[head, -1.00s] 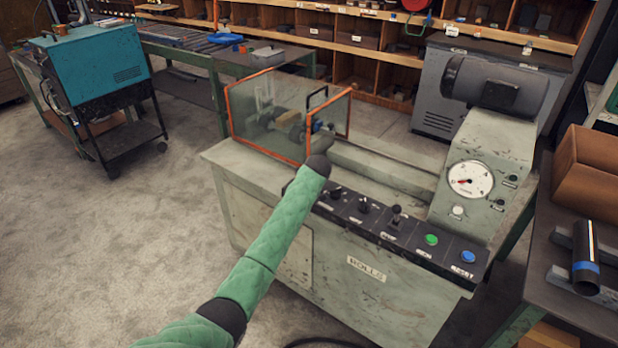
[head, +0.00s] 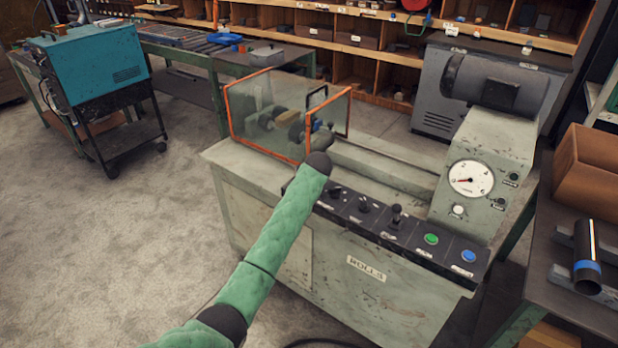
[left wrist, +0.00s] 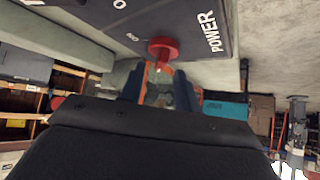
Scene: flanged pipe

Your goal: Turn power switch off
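The red power switch (left wrist: 162,48) sits on the dark panel beside the POWER label (left wrist: 212,32) in the left wrist view, which shows the scene upside down. My left gripper (left wrist: 160,75) is open there, its two dark fingers apart and pointing toward the switch. The switch lies just beyond the fingertips, roughly in line with the gap; I cannot tell whether they touch. In the head view, my green left arm (head: 275,235) reaches over the front of the rolls machine (head: 350,280) and hides the gripper and the switch. My right gripper is not in view.
The control panel (head: 415,232) carries several black levers, a green button (head: 431,239) and a blue button (head: 468,256). An orange-framed clear guard (head: 245,115) stands behind my arm. A gauge (head: 471,179) is at right. Open floor (head: 100,240) lies left.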

